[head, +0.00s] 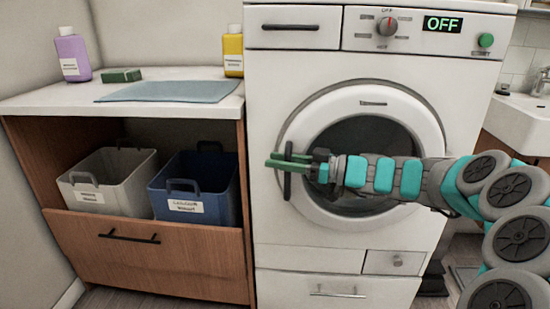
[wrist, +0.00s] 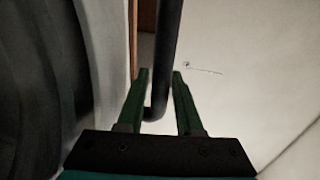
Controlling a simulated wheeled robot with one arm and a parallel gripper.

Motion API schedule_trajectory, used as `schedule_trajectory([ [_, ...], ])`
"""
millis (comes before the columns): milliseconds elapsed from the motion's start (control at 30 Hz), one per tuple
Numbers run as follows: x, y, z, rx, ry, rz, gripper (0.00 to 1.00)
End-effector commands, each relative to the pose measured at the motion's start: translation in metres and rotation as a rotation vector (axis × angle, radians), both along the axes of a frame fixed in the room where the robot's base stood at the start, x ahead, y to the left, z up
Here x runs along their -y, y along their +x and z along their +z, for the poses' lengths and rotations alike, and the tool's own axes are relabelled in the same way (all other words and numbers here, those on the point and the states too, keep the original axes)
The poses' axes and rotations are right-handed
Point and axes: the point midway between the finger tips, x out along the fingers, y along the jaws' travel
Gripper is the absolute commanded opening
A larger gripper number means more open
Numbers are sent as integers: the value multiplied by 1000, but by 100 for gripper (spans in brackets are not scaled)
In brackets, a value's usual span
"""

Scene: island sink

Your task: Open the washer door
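The white washer (head: 270,80) stands in the middle of the head view. Its round door (head: 425,115) looks shut, with dark glass partly hidden behind my arm. A dark vertical handle (head: 288,186) is on the door's left side; it shows as a dark bar in the wrist view (wrist: 169,40). My gripper (head: 278,160) is at the handle, its green fingers pointing left. In the wrist view my gripper (wrist: 160,80) is open, with one finger on each side of the bar near its lower end. Gaps show between the fingers and the bar.
A wooden counter (head: 30,102) stands left of the washer, with a white basket (head: 115,195) and a blue basket (head: 218,190) below its top. A purple bottle (head: 72,55), yellow bottle (head: 233,52) and blue cloth (head: 170,90) are on it. A sink (head: 520,122) is at right.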

Motion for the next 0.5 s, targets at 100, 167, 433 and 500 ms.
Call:
schedule_trajectory([
  [100,-8,2,0,0,-1,1,35],
  [167,-10,2,0,0,-1,0,35],
  [433,-11,3,0,0,0,-1,32],
  [500,-11,3,0,0,-1,-1,24],
])
